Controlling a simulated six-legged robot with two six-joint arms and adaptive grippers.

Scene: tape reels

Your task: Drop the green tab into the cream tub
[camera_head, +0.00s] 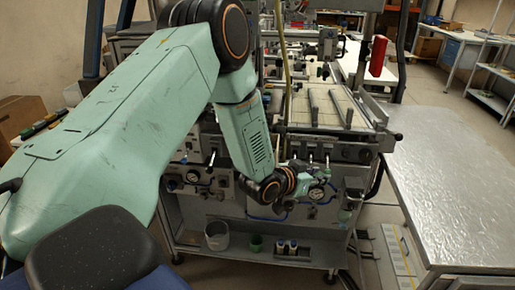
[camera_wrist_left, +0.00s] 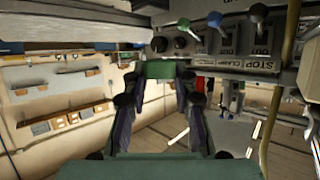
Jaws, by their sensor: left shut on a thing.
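My left arm reaches from the left across the head view, and its left gripper (camera_head: 318,178) is in front of the machine's panel with gauges. In the left wrist view the gripper (camera_wrist_left: 159,77) is shut on the green tab (camera_wrist_left: 158,69), which sits between the fingertips. In the head view I cannot clearly separate the tab from the greenish gripper. A pale, greyish-cream tub (camera_head: 217,236) stands upright on the low shelf, below and left of the gripper and apart from it. My right gripper is in neither view.
A small green cup (camera_head: 256,243) and several spools (camera_head: 286,248) stand right of the tub on the low shelf (camera_head: 245,260). The machine's panel, with knobs and gauges (camera_head: 316,193), is close to the gripper. A metal-topped table (camera_head: 440,170) stands at the right.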

